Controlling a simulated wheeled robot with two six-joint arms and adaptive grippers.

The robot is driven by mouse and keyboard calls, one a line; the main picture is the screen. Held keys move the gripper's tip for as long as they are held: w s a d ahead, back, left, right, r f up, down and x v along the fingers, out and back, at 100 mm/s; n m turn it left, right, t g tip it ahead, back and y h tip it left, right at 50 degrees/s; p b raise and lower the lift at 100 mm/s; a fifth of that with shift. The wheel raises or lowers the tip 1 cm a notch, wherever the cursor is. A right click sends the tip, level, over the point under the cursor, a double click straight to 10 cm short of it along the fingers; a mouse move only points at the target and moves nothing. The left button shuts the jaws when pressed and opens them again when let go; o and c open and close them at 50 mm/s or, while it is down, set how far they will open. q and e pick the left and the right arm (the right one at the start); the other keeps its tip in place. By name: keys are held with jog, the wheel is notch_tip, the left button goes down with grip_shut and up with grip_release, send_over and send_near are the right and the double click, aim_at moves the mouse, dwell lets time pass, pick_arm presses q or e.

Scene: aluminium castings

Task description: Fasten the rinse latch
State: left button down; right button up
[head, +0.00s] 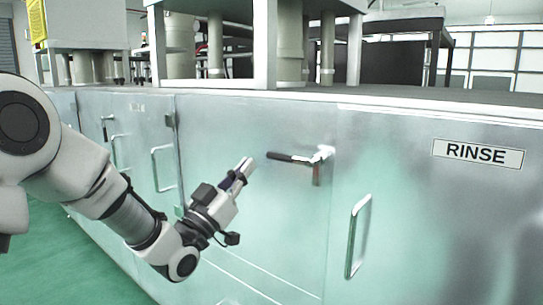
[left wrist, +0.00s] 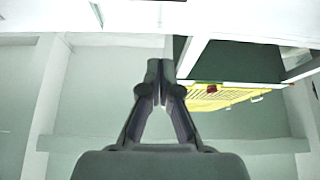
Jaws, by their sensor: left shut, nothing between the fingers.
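The rinse latch (head: 292,159) is on the metal cabinet front, left of the RINSE sign (head: 478,153). Its dark handle points left from a bright metal pivot close to a door seam. A short brownish piece hangs down below the pivot. My left gripper (head: 245,167) is shut and empty, a little left of the handle's end and apart from it in the picture. Its closed fingers also show in the left wrist view (left wrist: 160,72), where the latch does not appear. My right gripper is in neither view.
A vertical pull handle (head: 358,237) stands out from the door under the sign. Another pull handle (head: 164,168) and a hinge are further left. The counter edge (head: 420,108) runs above the doors. Green floor is open at the lower left.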

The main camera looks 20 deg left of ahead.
aim_at(274, 155)
pick_arm(q)
jog(key=p+x, duration=0.4)
jog(key=x, duration=0.5)
jog(key=f, duration=0.1)
jog(key=w+f, duration=0.1)
jog(key=d+f, duration=0.1)
jog(key=shift+w+f, duration=0.25)
jog(key=shift+w, duration=0.05)
jog(key=shift+s, duration=0.1)
